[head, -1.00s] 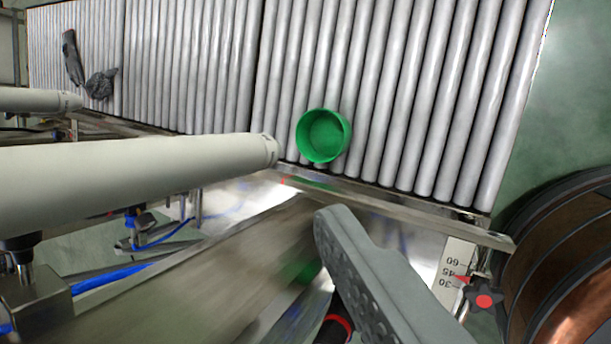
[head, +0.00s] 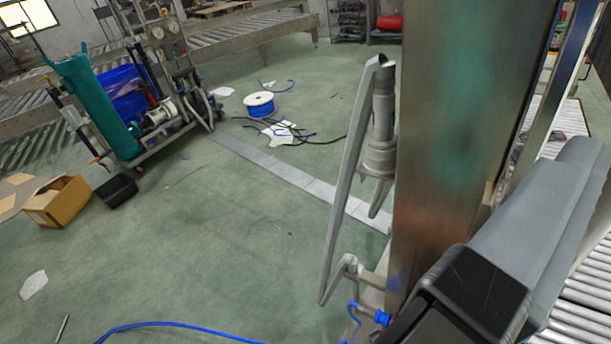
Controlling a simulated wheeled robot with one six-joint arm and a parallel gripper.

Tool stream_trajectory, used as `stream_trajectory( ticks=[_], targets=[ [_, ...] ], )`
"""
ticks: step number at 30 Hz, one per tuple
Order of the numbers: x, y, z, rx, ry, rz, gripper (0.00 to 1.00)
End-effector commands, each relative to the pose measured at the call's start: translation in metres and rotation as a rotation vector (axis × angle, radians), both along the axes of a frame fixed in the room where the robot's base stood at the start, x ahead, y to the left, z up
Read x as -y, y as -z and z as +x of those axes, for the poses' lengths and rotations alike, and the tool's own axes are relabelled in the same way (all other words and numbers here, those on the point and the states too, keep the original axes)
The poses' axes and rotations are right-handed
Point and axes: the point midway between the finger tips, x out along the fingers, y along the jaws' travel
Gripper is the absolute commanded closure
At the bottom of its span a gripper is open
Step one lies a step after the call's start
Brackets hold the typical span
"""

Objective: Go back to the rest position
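My gripper (head: 578,165) shows at the right edge of the head view as grey fingers on a black base. The fingers overlap in this view and I cannot see the space between them, so whether they are open or shut is unclear. No held object is visible. A tall metal column (head: 465,120) stands just left of it, and I cannot tell whether they touch.
Conveyor rollers (head: 590,285) lie at the lower right. A bent metal frame (head: 345,190) stands beside the column. Open green floor spreads left, with a blue hose (head: 170,326), a cardboard box (head: 58,202), a cable spool (head: 259,105) and a cart with a green cylinder (head: 92,105).

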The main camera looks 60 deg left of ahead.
Motion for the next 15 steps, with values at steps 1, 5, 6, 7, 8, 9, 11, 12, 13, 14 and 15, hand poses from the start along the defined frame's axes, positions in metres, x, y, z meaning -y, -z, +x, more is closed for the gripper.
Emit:
stream_trajectory(
  ticks=[1,5,6,7,8,9,11,12,13,14,15],
  targets=[
    [-0.001,-0.007,-0.011,0.024,-0.004,-0.029,0.0],
    [-0.002,-0.017,-0.026,0.06,-0.01,-0.085,0.0],
    [-0.002,-0.019,-0.029,0.066,-0.01,-0.095,0.0],
    [-0.002,-0.02,-0.03,0.069,-0.011,-0.1,0.0],
    [-0.002,-0.02,-0.031,0.071,-0.011,-0.104,0.0],
    [-0.002,-0.02,-0.031,0.072,-0.011,-0.107,0.0],
    [-0.002,-0.02,-0.031,0.072,-0.011,-0.107,0.0],
    [-0.002,-0.02,-0.031,0.072,-0.011,-0.107,0.0],
    [-0.002,-0.02,-0.031,0.072,-0.011,-0.107,0.0],
    [-0.002,-0.02,-0.031,0.072,-0.011,-0.106,0.0],
    [-0.002,-0.02,-0.031,0.071,-0.011,-0.106,0.0]
  ],
)
